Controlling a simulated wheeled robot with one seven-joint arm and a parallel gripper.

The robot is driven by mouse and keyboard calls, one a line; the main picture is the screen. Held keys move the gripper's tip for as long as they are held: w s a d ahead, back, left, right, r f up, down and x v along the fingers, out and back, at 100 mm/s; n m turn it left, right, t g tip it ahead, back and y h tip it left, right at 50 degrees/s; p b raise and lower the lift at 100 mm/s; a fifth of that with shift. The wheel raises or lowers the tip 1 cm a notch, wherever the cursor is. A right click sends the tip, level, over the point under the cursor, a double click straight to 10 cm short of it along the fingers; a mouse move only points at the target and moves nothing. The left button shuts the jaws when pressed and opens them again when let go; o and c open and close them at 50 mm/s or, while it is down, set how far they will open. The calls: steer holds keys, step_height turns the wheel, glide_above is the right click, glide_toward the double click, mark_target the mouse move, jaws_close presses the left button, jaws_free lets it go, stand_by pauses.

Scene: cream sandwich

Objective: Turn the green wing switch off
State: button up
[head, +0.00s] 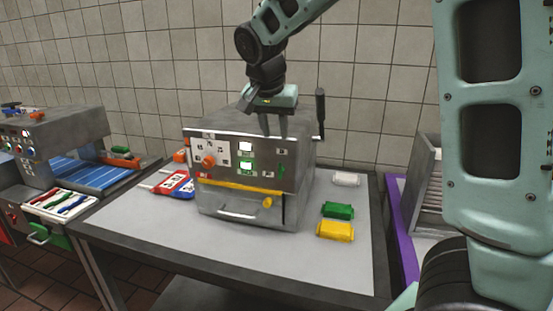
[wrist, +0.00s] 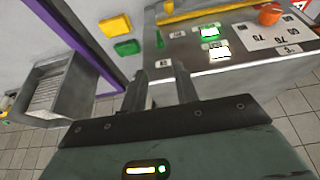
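The grey machine (head: 225,208) stands on the table with its control panel facing me. Green also shows by the displays in the wrist view (wrist: 209,31). My gripper (head: 274,132) points down at the top front of the machine, above and right of the displays. Its two fingers (wrist: 160,82) are apart with nothing between them. I see no clear contact with the switch.
An orange knob (head: 208,161) is on the panel's left, and a yellow bar (head: 235,185) runs below. A black lever (head: 320,112) rises at the machine's right. Green (head: 338,211) and yellow (head: 335,231) blocks lie on the table to the right. The front table area is clear.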

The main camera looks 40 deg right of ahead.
mark_target(280, 163)
steer(key=p+x, duration=0.1)
steer(key=x, duration=1)
jaws_close()
